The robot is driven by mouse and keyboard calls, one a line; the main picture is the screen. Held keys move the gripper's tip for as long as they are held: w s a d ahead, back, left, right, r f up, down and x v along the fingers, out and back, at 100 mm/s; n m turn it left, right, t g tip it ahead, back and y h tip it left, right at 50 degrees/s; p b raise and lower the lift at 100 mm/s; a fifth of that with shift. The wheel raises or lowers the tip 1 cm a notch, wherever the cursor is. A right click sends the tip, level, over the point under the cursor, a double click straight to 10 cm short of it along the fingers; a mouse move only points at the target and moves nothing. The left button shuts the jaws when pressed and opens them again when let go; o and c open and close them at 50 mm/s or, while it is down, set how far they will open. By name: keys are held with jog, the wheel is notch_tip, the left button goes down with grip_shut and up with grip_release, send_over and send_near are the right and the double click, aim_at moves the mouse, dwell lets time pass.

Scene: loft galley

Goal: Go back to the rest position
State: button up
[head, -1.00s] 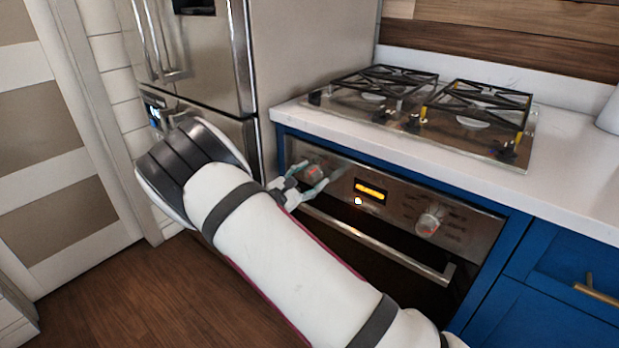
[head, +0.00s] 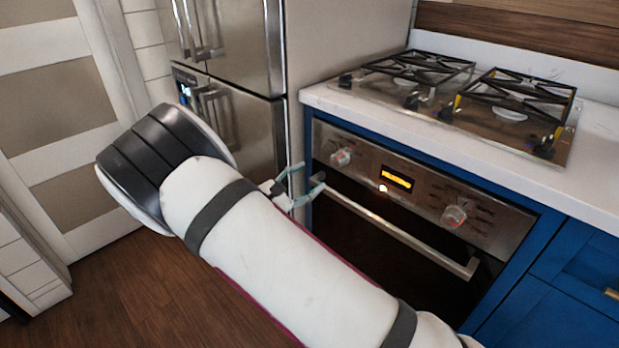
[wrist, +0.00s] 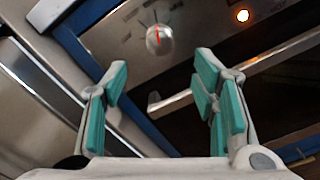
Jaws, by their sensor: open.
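My gripper (head: 303,184) is open and empty in front of the left side of the oven (head: 400,247). Its fingers with green pads also show in the wrist view (wrist: 163,85), spread apart with nothing between them. In the wrist view the left oven knob (wrist: 159,39) and the left end of the oven handle (wrist: 156,101) lie beyond the fingers. I cannot tell from the pictures how far the fingertips are from the handle. My white arm hides part of the floor and the lower oven in the head view.
A steel fridge (head: 232,130) stands close left of the oven. A white counter (head: 595,180) with a gas cooktop (head: 510,115) lies above it, and blue drawers (head: 560,275) are at the right. The wood floor (head: 120,285) is clear at the lower left.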

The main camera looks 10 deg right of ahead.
jog(key=s+d+r+m+g+y, duration=0.2)
jog(key=s+d+r+m+g, duration=0.45)
jog(key=s+d, duration=0.2)
jog(key=s+d+r+m+g+y, duration=0.2)
jog(key=s+d+r+m+g, duration=0.4)
jog(key=s, duration=0.4)
jog(key=s+a+r+m+t+y, duration=0.1)
jog(key=s+a+r+m+y, duration=0.3)
jog(key=s, duration=1)
jog(key=s+r+m+t+y, duration=0.1)
jog(key=s+m+t+y, duration=0.15)
jog(key=s+y, duration=0.7)
jog(key=s+r+t+h+p, duration=0.1)
jog(key=s+r+p, duration=0.1)
jog(key=r+p, duration=0.7)
jog(key=s+r+t+h+p, duration=0.1)
jog(key=s+r+h+p, duration=0.1)
jog(key=r+p, duration=0.8)
jog(key=shift+a+r+t, duration=0.3)
jog(key=shift+a+r, duration=0.05)
jog(key=shift+r, duration=0.6)
